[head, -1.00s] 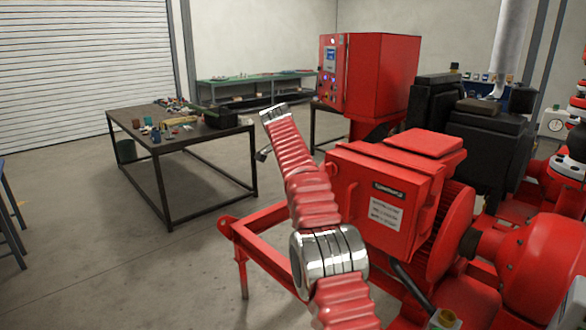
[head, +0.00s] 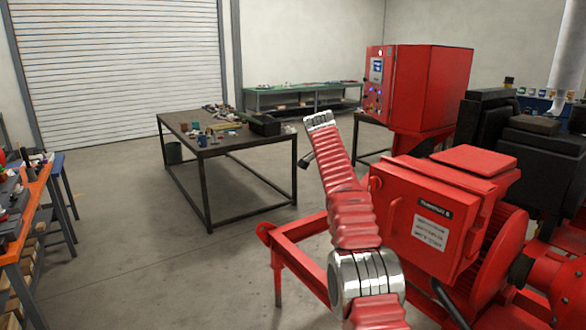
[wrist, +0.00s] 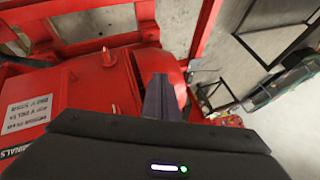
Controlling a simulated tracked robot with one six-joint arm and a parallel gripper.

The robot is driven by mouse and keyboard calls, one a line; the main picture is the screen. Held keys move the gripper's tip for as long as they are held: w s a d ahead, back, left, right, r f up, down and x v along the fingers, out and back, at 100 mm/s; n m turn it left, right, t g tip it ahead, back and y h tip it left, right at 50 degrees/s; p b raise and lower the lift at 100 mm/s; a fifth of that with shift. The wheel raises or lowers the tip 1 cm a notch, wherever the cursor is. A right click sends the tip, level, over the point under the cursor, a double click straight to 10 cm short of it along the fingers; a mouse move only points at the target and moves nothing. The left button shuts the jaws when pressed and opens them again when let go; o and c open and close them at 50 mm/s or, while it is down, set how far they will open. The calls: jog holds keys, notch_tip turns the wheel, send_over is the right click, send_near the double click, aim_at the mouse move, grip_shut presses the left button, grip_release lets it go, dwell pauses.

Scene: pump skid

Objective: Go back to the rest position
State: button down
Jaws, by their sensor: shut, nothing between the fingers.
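My red bellows-covered arm (head: 352,205) with silver rings rises in the middle of the head view, its upper end (head: 320,122) leaning left. My gripper (wrist: 159,88) shows in the wrist view as dark, tapered fingers closed together, with nothing held. In the head view the fingers are mostly hidden behind the arm; only a small dark part sticks out left of it. The red terminal box (head: 425,215) with a white label stands just right of the arm in the picture. It also shows in the wrist view (wrist: 70,105), left of the fingers.
The red skid frame (head: 300,230) lies around the arm's lower part. A dark worktable (head: 235,146) with small items stands behind left. A red control cabinet (head: 430,90) stands at the back. An orange-edged bench (head: 38,205) is at far left. Open floor (head: 150,260) lies between.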

jog(key=s+a+f+n+g+y, duration=0.2)
jog(key=s+a+f+n, duration=0.15)
jog(key=f+n, duration=0.55)
jog(key=s+a+n+y, duration=0.1)
jog(key=s+n, duration=0.2)
jog(key=s, duration=2.4)
jog(key=s+a+n+t+y, duration=0.1)
jog(key=s+a+n, duration=0.1)
jog(key=s, duration=2.5)
jog(key=shift+a+r+n, duration=0.2)
jog(key=shift+r+n, duration=0.2)
jog(key=c, duration=2.5)
grip_release()
jog(key=shift+c, duration=0.2)
